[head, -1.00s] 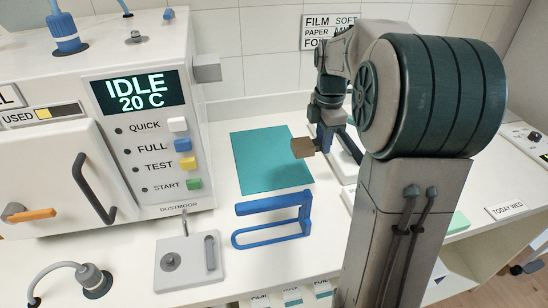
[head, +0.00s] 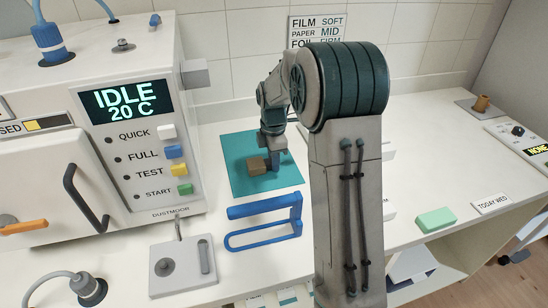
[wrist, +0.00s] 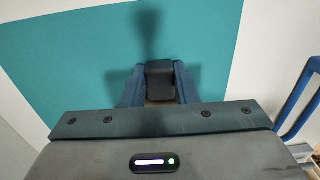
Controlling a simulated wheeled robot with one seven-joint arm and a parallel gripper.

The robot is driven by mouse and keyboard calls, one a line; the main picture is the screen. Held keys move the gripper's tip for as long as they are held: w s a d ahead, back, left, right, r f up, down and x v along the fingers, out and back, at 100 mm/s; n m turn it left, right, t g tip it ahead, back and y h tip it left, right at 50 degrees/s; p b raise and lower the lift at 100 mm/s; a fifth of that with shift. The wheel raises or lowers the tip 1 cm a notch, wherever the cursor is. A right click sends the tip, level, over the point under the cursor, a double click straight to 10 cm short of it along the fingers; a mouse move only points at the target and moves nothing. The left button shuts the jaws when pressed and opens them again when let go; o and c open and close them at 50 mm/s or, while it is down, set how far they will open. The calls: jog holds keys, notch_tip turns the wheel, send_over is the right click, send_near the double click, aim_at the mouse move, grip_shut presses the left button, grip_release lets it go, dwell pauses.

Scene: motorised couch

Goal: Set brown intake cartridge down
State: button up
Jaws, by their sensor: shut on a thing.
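The brown intake cartridge (head: 257,165) is a small blocky piece in the head view, at the middle of the teal mat (head: 240,146). My gripper (head: 273,163) points down over the mat and is shut on it. In the wrist view, a dark block end (wrist: 160,78) shows between the two blue fingers, with a little brown below it and teal mat (wrist: 75,75) around. The cartridge is on or just above the mat; I cannot tell whether it touches. The fingers hide part of it.
A blue wire-like stand (head: 265,211) is just in front of the mat. The white machine (head: 150,80) with an IDLE display stands at the left. A grey plate with a switch (head: 182,267) lies in front.

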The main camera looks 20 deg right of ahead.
jog(key=shift+f, duration=0.2)
jog(key=o, duration=0.9)
jog(key=shift+o, duration=0.2)
jog(key=shift+r, duration=0.1)
notch_tip(320, 180, up, 12)
jog(key=shift+r, duration=0.15)
